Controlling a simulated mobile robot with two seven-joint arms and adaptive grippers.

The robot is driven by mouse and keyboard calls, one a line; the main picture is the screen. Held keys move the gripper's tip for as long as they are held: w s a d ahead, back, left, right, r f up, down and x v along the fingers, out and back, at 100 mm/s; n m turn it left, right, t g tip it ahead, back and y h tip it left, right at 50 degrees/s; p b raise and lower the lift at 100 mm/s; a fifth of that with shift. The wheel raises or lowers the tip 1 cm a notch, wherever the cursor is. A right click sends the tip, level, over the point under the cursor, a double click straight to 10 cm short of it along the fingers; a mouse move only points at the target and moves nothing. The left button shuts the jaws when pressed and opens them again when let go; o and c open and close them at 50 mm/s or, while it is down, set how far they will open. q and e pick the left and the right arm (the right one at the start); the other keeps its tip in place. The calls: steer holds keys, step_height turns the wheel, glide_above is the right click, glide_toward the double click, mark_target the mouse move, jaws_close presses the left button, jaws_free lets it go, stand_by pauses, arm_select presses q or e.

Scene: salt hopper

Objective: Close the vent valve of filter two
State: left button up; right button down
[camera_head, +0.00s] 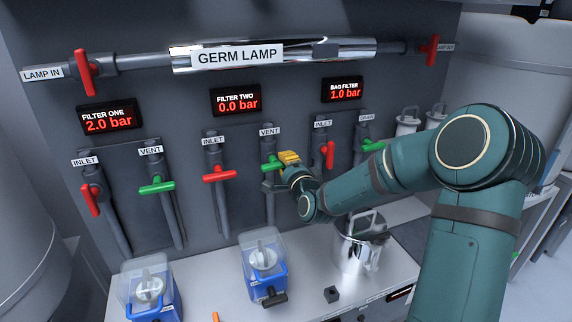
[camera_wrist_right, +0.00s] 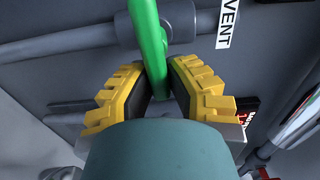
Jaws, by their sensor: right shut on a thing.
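The filter two vent valve has a green handle (camera_head: 269,164) on the pipe under the VENT label, right of the red inlet handle (camera_head: 219,174). The green handle appears to lie across its pipe, slightly tilted. My right gripper (camera_head: 285,160) is at this handle, its yellow fingers shut on the handle's right part. In the right wrist view the green handle (camera_wrist_right: 149,40) runs down between the two yellow fingers (camera_wrist_right: 159,88). The filter two display (camera_head: 236,101) reads 0.0 bar. My left gripper is not in view.
Filter one's green vent handle (camera_head: 157,186) is to the left. The bag filter's red inlet handle (camera_head: 329,155) is close on the right, above my wrist. A metal jug (camera_head: 359,250) and a blue clear-lidded device (camera_head: 263,270) stand on the bench below.

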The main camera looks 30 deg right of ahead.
steer(key=shift+r, duration=0.1)
steer(key=c, duration=0.9)
jaws_free()
steer(key=shift+w, duration=0.1)
steer(key=shift+c, duration=0.2)
steer(key=v, duration=1.2)
